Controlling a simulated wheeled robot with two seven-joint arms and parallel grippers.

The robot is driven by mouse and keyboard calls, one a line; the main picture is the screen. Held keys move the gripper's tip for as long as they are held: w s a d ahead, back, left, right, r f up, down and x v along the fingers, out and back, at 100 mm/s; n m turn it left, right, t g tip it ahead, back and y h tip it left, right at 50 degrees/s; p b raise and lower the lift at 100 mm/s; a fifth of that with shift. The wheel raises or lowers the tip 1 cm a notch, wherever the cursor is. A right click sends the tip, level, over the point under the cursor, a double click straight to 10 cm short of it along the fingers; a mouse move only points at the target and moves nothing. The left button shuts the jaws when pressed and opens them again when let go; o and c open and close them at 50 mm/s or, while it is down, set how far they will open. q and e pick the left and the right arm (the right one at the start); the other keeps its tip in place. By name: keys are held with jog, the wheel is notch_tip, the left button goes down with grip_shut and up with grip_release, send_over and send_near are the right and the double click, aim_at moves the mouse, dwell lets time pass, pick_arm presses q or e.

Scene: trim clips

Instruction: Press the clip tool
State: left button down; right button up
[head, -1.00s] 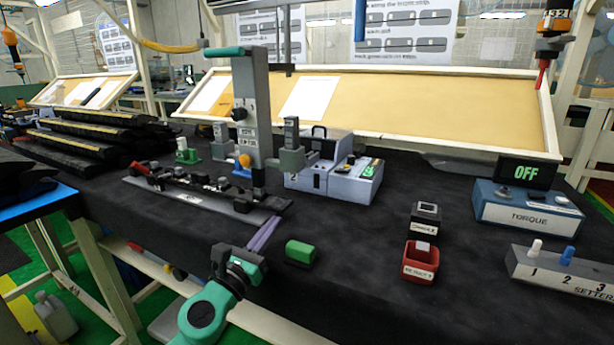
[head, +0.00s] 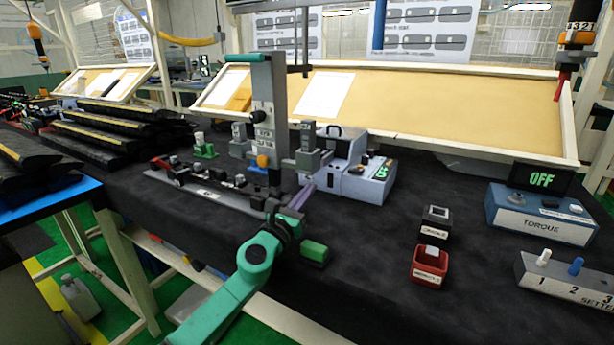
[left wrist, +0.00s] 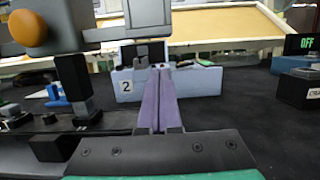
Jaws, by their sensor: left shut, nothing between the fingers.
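The clip tool (head: 268,105) is a tall grey upright column with a teal handle at its top, standing upright on the black table in the head view. An orange knob and a blue part show low on it. Its lower part fills the upper left of the left wrist view, with the orange knob (left wrist: 28,28) close up. My left gripper (head: 308,186) is shut and empty, its purple fingers low to the right of the column. In the left wrist view the fingers (left wrist: 156,72) point toward a blue-grey box (left wrist: 195,82) marked 2. My right gripper is not in view.
A green block (head: 314,251) lies beside my left wrist. The blue-grey box also shows in the head view (head: 345,182). Red bin (head: 429,266), torque box (head: 540,215) and setter box (head: 565,277) stand right.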

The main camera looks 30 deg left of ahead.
pick_arm(q)
jog(key=r+p, duration=0.1)
jog(key=r, duration=0.2)
jog(key=shift+s, duration=0.2)
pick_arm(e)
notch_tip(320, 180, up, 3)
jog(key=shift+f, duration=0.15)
pick_arm(q)
jog(key=shift+w, duration=0.1)
notch_tip(320, 180, up, 22)
jog(key=p, duration=2.1)
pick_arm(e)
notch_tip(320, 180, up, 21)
pick_arm(q)
jog(key=shift+f, duration=0.1)
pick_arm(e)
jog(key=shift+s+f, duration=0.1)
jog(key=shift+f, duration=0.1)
